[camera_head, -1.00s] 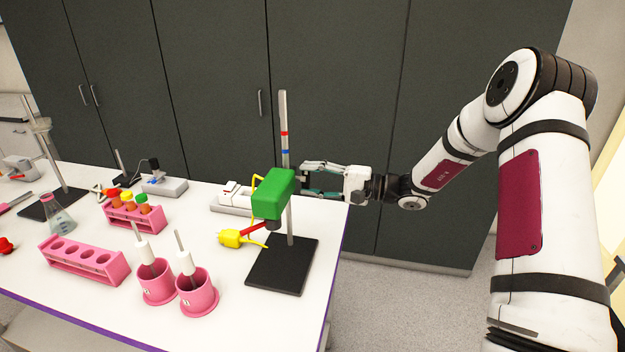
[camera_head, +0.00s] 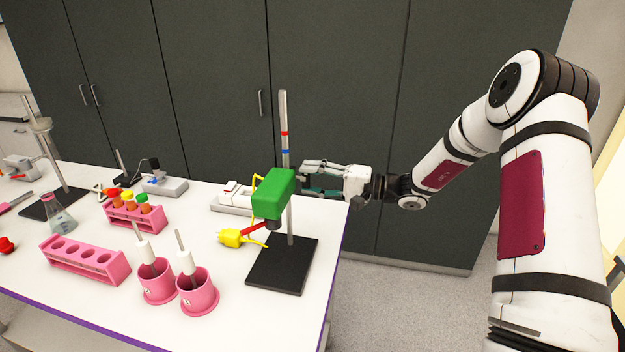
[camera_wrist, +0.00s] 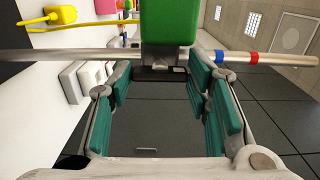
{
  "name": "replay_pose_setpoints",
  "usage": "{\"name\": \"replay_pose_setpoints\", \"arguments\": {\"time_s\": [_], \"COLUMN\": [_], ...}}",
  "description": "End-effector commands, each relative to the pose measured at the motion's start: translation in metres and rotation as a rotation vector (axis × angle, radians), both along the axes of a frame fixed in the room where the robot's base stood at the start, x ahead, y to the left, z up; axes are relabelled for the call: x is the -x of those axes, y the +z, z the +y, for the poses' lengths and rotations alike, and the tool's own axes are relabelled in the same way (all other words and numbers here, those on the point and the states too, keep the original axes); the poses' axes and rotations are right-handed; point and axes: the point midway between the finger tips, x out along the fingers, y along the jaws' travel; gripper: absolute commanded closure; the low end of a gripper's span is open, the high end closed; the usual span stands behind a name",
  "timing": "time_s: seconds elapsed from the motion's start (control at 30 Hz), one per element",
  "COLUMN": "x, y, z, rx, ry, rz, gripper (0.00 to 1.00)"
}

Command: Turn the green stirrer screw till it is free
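The green stirrer (camera_head: 273,194) is clamped on an upright metal rod (camera_head: 284,130) above a black base plate (camera_head: 282,265). In the wrist view the green stirrer body (camera_wrist: 168,22) is at the top centre, with the rod (camera_wrist: 80,55) crossing sideways. A small grey screw piece (camera_wrist: 161,62) with a dark bar below it shows at the rod, under the green body. My gripper (camera_head: 308,180) is behind and right of the stirrer. In the wrist view its teal-padded fingers (camera_wrist: 160,76) are apart, one on each side of the screw piece. Contact with the screw cannot be seen.
A yellow plug (camera_head: 230,238) with its cable lies left of the stand. Pink cups (camera_head: 197,296), a pink rack (camera_head: 85,262) and a pink tube rack (camera_head: 132,217) stand further left. A white device (camera_head: 231,203) is behind. Dark cabinets (camera_head: 335,80) stand behind the table.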

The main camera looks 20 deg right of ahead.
Motion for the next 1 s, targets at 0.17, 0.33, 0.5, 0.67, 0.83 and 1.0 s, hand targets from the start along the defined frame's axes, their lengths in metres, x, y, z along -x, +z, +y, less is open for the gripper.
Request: {"name": "replay_pose_setpoints", "arguments": {"time_s": [0.17,0.33,0.5,0.67,0.83,1.0], "x": [0.000,0.000,0.004,0.017,0.035,0.050], "y": [0.000,0.000,0.000,0.000,0.000,0.000], "z": [0.000,0.000,-0.008,-0.032,-0.062,-0.088], "rx": [0.000,-0.001,-0.001,-0.001,-0.001,0.000], "ry": [0.000,0.000,-0.002,-0.005,-0.004,-0.003], "rz": [0.001,0.002,0.002,0.002,0.001,0.002], "gripper": [0.37,0.37,0.37,0.37,0.37,0.37]}}
